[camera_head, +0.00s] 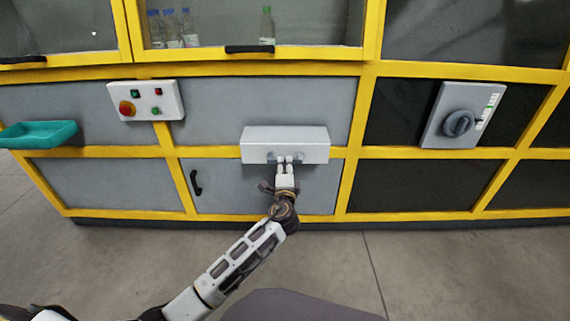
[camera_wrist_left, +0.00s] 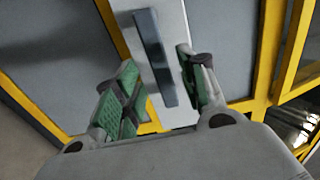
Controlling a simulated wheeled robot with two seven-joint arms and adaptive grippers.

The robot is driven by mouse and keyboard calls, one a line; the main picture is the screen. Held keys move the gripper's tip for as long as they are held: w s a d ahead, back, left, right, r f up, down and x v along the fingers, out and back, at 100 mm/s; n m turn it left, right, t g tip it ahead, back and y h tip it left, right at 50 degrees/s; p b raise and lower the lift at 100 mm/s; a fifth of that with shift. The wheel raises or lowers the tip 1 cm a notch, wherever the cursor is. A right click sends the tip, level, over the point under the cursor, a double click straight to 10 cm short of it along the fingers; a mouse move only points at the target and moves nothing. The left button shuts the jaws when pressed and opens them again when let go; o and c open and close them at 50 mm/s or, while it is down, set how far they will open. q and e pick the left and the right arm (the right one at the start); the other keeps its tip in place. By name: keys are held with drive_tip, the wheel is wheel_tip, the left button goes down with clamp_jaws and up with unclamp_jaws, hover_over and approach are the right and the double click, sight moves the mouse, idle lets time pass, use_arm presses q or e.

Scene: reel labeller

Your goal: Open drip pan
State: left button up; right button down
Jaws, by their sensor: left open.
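The drip pan appears to be the light grey box (camera_head: 285,135) on the front of the yellow-framed machine; no label confirms this. In the left wrist view, the pale box face (camera_wrist_left: 174,18) carries a dark grey bar handle (camera_wrist_left: 155,57). My left gripper (camera_head: 285,160) is at the lower front of the box. In the left wrist view, its green-padded fingers (camera_wrist_left: 160,80) are open, one on each side of the handle. I cannot tell whether they touch it. The box looks flush against the machine. My right gripper is not in view.
A control panel with buttons (camera_head: 145,100) is at upper left, and a rotary switch (camera_head: 459,123) at right. A teal tray (camera_head: 38,134) sticks out at far left. A door with a black handle (camera_head: 196,183) is below the box. The floor in front is clear.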

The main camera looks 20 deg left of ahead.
sight(285, 162)
use_arm(q)
drive_tip(key=shift+b+x, duration=0.35)
drive_tip(key=shift+x, duration=1.15)
drive_tip(key=shift+w+a, duration=0.15)
drive_tip(key=shift+w, duration=0.3)
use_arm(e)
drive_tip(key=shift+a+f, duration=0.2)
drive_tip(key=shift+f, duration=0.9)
use_arm(q)
drive_tip(key=shift+c, duration=0.5)
clamp_jaws()
